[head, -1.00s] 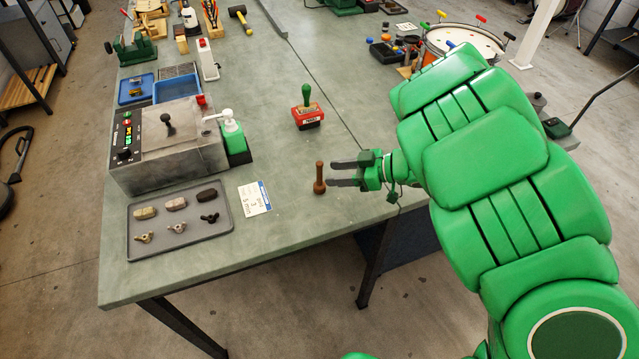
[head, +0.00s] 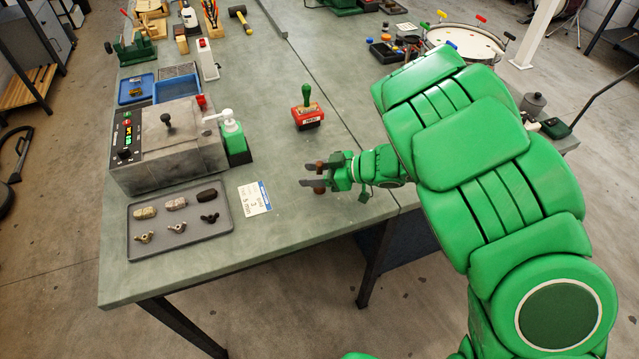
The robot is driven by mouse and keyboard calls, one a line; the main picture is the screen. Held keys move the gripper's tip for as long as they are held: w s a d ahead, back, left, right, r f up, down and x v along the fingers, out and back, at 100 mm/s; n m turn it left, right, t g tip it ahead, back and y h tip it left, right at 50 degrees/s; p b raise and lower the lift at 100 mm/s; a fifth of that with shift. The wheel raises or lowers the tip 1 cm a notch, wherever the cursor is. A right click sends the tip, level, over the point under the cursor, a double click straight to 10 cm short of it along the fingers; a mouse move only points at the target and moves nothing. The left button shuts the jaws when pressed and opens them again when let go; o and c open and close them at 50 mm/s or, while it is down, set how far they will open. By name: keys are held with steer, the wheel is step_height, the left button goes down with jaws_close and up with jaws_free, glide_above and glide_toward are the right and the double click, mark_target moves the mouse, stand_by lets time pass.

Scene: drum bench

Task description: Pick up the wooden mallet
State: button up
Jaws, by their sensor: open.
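A small brown wooden mallet (head: 319,190) stands upright near the front edge of the green-grey bench; its middle is partly hidden by my gripper. My gripper (head: 306,175) is open, and its two dark fingers point left across the mallet. The mallet's rounded top shows by the upper finger and its lower end shows below the lower finger. The mallet appears to be between the fingers; I cannot tell whether they touch it.
A red stamp with a green handle (head: 308,110) stands behind. Bench around the mallet is clear.

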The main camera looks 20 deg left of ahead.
steer(key=shift+c, duration=0.4)
jaws_close()
